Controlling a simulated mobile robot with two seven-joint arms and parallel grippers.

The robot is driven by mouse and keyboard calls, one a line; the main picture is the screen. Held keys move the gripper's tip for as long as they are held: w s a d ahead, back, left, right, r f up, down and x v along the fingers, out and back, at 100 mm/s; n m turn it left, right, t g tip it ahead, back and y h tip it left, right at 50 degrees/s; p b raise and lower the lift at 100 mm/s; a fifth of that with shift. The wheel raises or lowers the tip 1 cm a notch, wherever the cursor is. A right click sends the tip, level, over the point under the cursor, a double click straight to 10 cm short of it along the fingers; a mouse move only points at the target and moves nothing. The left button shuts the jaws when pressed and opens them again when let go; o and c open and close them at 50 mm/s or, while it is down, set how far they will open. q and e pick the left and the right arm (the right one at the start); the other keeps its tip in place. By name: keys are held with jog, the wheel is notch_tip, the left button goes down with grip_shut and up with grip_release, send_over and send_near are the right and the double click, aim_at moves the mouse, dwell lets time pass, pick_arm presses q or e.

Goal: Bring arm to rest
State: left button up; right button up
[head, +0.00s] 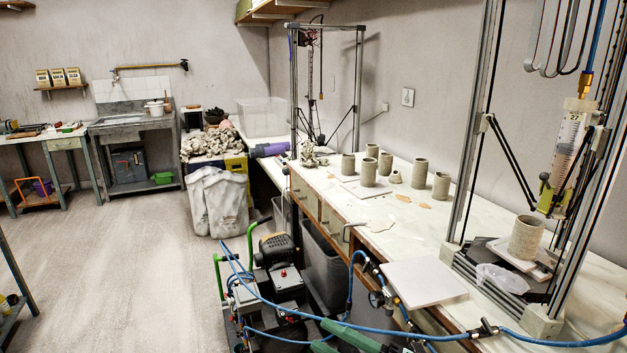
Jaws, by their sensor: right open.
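My right gripper (318,334) shows at the bottom edge, low in front of the workbench (310,208). Its two green fingers point left and stand apart, with nothing seen between them. The rest of it is cut off by the lower edge of the picture. A blue hose (285,307) crosses the picture close to the fingers; I cannot tell whether they touch. My left gripper is not in view.
A compressor (275,250) with green handles stands on the floor left of the right gripper. A white board (424,282) lies on the bench. Several clay cylinders (369,175) stand farther back. A clay printer (470,130) rises at right. The floor at left (110,270) is clear.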

jog(key=s+d+f+m+t+h+p, duration=0.1)
jog(key=s+d+f+m+t+h, duration=0.3)
jog(key=f+m+h, duration=0.5)
jog(key=s+d+f+m+t+h+p, duration=0.15)
jog(key=d+f+m+h, duration=0.4)
jog(key=m, duration=0.55)
jog(key=s+d+f+m+g+h, duration=0.1)
jog(key=s+d+f+m+g, duration=0.1)
jog(key=s+f, duration=0.4)
jog(key=s+d+f+m+g+h, duration=0.1)
jog(key=s+d+f+m+g, duration=0.1)
jog(key=s+f, duration=0.5)
jog(key=shift+s+m+g, duration=0.3)
jog(key=shift+m+g, duration=0.3)
jog(key=shift+g, duration=0.15)
jog(key=shift+d+f, duration=0.1)
jog(key=shift+d, duration=0.05)
